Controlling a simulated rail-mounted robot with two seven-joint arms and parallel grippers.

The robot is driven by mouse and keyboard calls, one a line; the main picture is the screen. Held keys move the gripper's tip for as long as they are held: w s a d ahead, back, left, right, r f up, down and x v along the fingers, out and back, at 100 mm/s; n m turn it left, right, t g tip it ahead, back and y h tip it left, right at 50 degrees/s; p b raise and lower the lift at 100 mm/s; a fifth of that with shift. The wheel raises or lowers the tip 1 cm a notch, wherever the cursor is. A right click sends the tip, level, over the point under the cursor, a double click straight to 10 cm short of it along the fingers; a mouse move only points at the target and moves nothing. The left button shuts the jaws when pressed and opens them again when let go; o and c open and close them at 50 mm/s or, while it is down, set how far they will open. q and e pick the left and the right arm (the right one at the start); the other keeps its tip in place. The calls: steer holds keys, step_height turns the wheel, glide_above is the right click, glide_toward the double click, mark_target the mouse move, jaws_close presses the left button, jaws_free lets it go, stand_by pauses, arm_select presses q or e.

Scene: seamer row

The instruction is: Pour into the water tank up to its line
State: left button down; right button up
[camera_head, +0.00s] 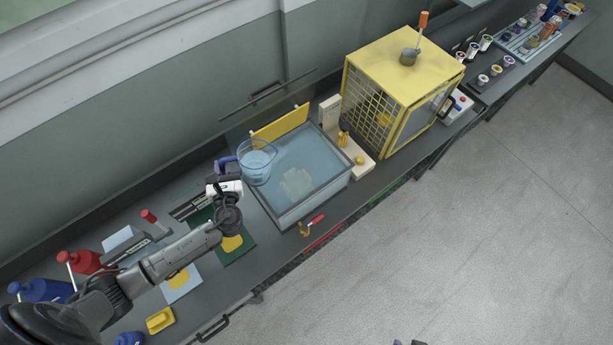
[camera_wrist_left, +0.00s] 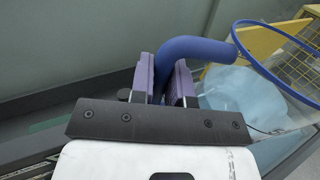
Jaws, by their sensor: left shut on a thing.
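My left gripper (camera_head: 230,166) is shut on the blue handle of a clear jug (camera_head: 257,163). In the wrist view the purple fingers (camera_wrist_left: 168,85) close on both sides of the handle (camera_wrist_left: 195,47). The jug has a blue rim and pale blue water inside, and looks roughly upright. It is over the left back corner of the water tank (camera_head: 318,192), a clear open box with bluish water. No pouring stream shows. I cannot make out the fill line. Small dark tips at the bottom edge may be my right gripper (camera_head: 406,342), mostly cut off.
A yellow panel (camera_head: 281,123) stands behind the tank. A cream device (camera_head: 345,140) and a yellow mesh cabinet (camera_head: 405,90) stand right of it. A red-handled clamp (camera_head: 312,225) is at the front edge. Red and blue bottles (camera_head: 85,262) stand at left.

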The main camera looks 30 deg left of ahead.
mark_target(242, 174)
arm_select(q)
steer(key=shift+w+d+f+m, duration=0.15)
steer(key=shift+f+m, duration=0.05)
steer(key=shift+m, duration=1)
steer(key=f+b, duration=0.2)
steer(key=f, duration=0.1)
steer(key=w+d+f+b, duration=0.1)
steer(key=f+b, duration=0.1)
steer(key=shift+d+f, duration=0.1)
steer(key=shift+w+d+r+m+p, duration=0.1)
steer(key=shift+r+m+p, duration=0.05)
steer(key=shift+r+p, duration=0.2)
steer(key=shift+w+d+r+m+p, duration=0.15)
steer(key=shift+r+p, duration=0.1)
steer(key=shift+r, duration=0.15)
steer(key=shift+w+d+r+m, duration=0.15)
steer(key=shift+w+d+m, duration=0.15)
steer(key=shift+m, duration=0.2)
steer(key=shift+w+d+r+m, duration=0.15)
steer(key=shift+w+d+m, duration=0.15)
steer(key=shift+d+m, duration=0.2)
steer(key=shift+p, duration=0.3)
steer(key=shift+w+d+r+m, duration=0.3)
steer(key=shift+w+d+m, duration=0.2)
steer(key=shift+m, duration=0.1)
steer(key=shift+w+d+r+m+p, duration=0.3)
steer(key=shift+d+m, duration=0.1)
steer(key=shift+m, duration=0.1)
